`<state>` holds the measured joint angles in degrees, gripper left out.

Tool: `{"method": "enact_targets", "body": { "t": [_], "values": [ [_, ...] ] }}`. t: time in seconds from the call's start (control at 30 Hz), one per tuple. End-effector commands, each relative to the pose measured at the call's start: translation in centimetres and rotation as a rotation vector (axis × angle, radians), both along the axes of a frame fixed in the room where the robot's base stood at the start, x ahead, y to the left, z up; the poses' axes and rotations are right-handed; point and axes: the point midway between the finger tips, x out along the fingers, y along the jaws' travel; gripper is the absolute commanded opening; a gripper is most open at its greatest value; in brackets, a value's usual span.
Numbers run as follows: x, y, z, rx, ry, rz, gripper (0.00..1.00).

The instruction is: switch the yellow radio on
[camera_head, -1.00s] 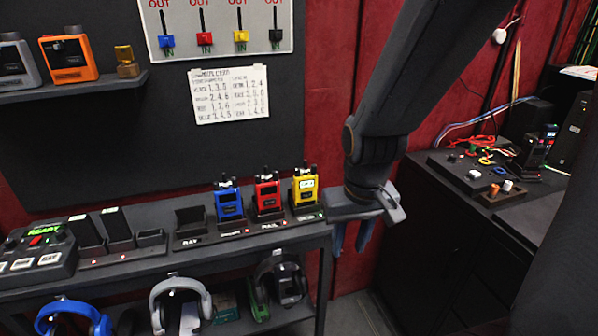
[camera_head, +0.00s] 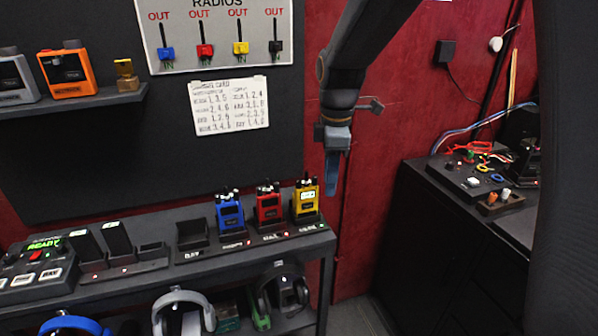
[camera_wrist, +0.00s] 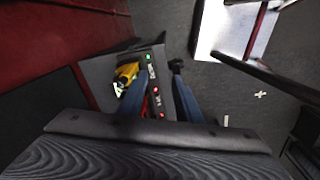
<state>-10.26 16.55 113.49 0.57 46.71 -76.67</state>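The yellow radio (camera_head: 306,199) stands upright in its charging slot at the right end of the shelf's radio row, with a green light at its base. It also shows in the wrist view (camera_wrist: 126,73), partly beside a blue finger. My gripper (camera_head: 332,188) points down, right of the yellow radio and slightly above it, apart from it. In the wrist view, its two blue fingers (camera_wrist: 160,82) are spread with nothing held between them. The radio's knob details are too small to read.
A red radio (camera_head: 268,205) and a blue radio (camera_head: 229,214) stand left of the yellow one, and an empty slot (camera_head: 191,236) lies further left. Headphones (camera_head: 183,308) are on the lower shelf. A black cabinet (camera_head: 445,235) stands at the right; between is open space.

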Motion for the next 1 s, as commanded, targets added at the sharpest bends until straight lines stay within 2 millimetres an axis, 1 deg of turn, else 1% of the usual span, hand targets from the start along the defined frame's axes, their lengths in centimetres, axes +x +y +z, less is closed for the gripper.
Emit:
{"method": "enact_targets", "body": {
  "t": [0.03,0.1,0.2,0.33,0.47,0.57,0.9,1.0],
  "values": [
    [1.4,1.3,1.0,-0.006,0.002,0.133,0.31],
    [2.8,2.8,2.0,-0.014,0.008,0.313,0.31],
    [4.4,4.7,3.2,-0.022,0.014,0.529,0.31],
    [5.5,6.3,4.2,-0.027,0.020,0.719,0.31],
    [6.0,7.0,4.6,-0.030,0.023,0.807,0.31],
    [6.1,7.1,3.9,-0.029,0.025,0.823,0.31],
    [6.1,7.1,-1.0,-0.029,0.026,0.821,0.31],
    [6.1,7.1,-2.1,-0.029,0.025,0.821,0.31]
  ]
}}
